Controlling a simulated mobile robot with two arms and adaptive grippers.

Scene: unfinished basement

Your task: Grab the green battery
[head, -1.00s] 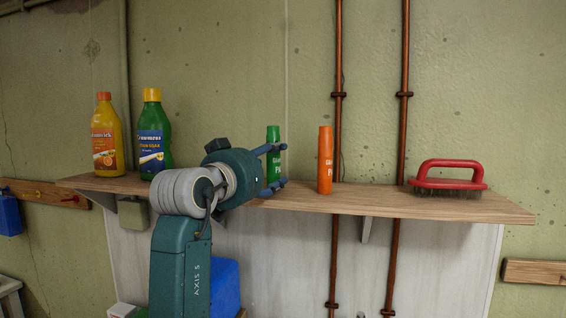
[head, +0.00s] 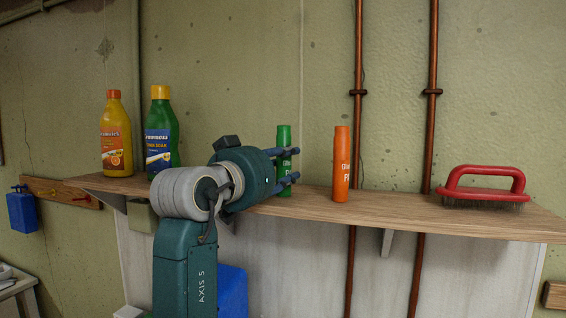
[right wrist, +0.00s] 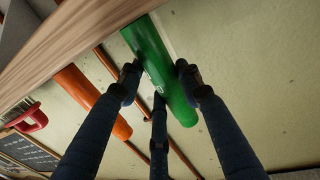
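No thing plainly looks like a battery. The only slim green item is an upright green tube (head: 284,137) with white lettering, standing on the wooden shelf (head: 400,212). My right gripper (head: 294,165) is at this tube, its blue fingers spread one above the other and overlapping it in the head view. In the right wrist view the green tube (right wrist: 160,70) lies between the dark fingers (right wrist: 158,80), which are apart at both sides of it. Firm contact cannot be made out. My left gripper is not in view.
An orange tube (head: 341,165) stands just right of the green one. A red-handled brush (head: 485,183) lies farther right. A yellow bottle (head: 115,140) and a green bottle (head: 161,135) stand at the left. Copper pipes (head: 357,80) run up the wall behind.

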